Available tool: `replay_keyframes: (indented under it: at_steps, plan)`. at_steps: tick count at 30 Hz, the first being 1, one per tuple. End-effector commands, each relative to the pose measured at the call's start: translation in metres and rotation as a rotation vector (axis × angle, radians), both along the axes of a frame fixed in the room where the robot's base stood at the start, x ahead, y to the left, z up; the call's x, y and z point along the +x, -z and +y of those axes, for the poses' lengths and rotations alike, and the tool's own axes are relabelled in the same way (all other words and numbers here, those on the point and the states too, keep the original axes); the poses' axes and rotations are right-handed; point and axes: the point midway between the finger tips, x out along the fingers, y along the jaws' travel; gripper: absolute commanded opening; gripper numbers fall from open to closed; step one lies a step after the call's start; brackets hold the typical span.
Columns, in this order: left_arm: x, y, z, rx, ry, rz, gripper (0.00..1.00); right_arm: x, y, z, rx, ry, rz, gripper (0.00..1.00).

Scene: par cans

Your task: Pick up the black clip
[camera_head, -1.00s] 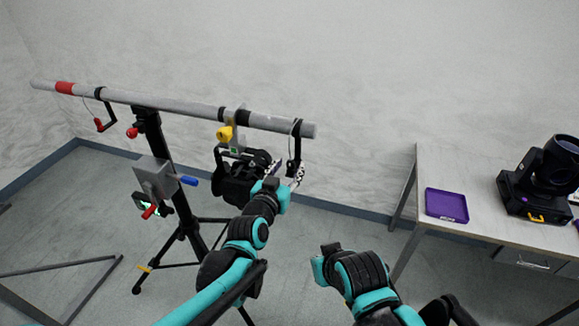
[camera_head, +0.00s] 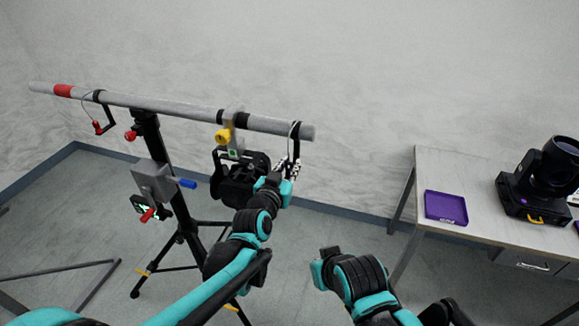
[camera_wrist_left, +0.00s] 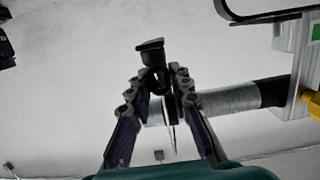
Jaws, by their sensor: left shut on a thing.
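The black clip (camera_head: 296,143) hangs at the right end of the grey pipe (camera_head: 190,110), with a thin pale cable loop beside it. My left gripper (camera_head: 289,166) is at the clip's lower part, just below the pipe end. In the left wrist view the fingers of my left gripper (camera_wrist_left: 158,85) are closed around the dark clip (camera_wrist_left: 151,52), whose knob-like end sticks out past the fingertips. The part of the clip between the fingers is partly hidden. My right arm shows at the lower middle, but its fingers are not visible.
A black stage light (camera_head: 238,180) hangs from the pipe close left of my left gripper, under a clamp with a yellow knob (camera_head: 223,135). A tripod stand (camera_head: 170,180) bears the pipe. On the right, a table (camera_head: 470,163) holds a purple tray (camera_head: 446,207) and another light (camera_head: 540,185).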

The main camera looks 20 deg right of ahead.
Motion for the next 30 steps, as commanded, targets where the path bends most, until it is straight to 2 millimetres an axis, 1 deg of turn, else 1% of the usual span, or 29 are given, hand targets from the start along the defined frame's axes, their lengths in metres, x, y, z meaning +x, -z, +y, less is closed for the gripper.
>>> replay_keyframes:
  at_steps: [5,7,11,15,21,24,27,30]
  plan:
    - [0.0,-0.013,0.0,-0.001,0.0,-0.001,0.0,0.0,-0.004,0.0,0.0,0.0,0.0,0.0]
    - [0.0,-0.024,0.0,-0.001,0.0,-0.001,0.0,0.0,-0.007,0.0,0.0,0.0,0.0,0.0]
    - [0.0,-0.055,0.0,-0.001,0.0,-0.001,0.0,0.0,-0.016,0.0,0.0,0.0,0.0,0.0]
    - [0.0,-0.091,0.0,0.0,0.0,0.0,0.0,0.0,-0.024,0.0,0.0,0.0,0.0,0.0]
    - [0.0,-0.139,0.0,0.0,0.0,0.0,0.0,0.0,-0.034,0.0,0.0,0.0,0.0,0.0]
    - [0.0,-0.157,0.0,0.0,0.0,0.0,0.0,0.0,-0.037,0.0,0.0,0.0,0.0,0.0]
    - [0.0,-0.17,0.0,0.0,0.0,0.0,0.0,0.0,-0.039,0.0,0.0,0.0,0.0,0.0]
    - [0.0,-0.177,0.0,0.0,0.0,0.0,0.0,0.0,-0.04,0.0,0.0,0.0,0.0,0.0]
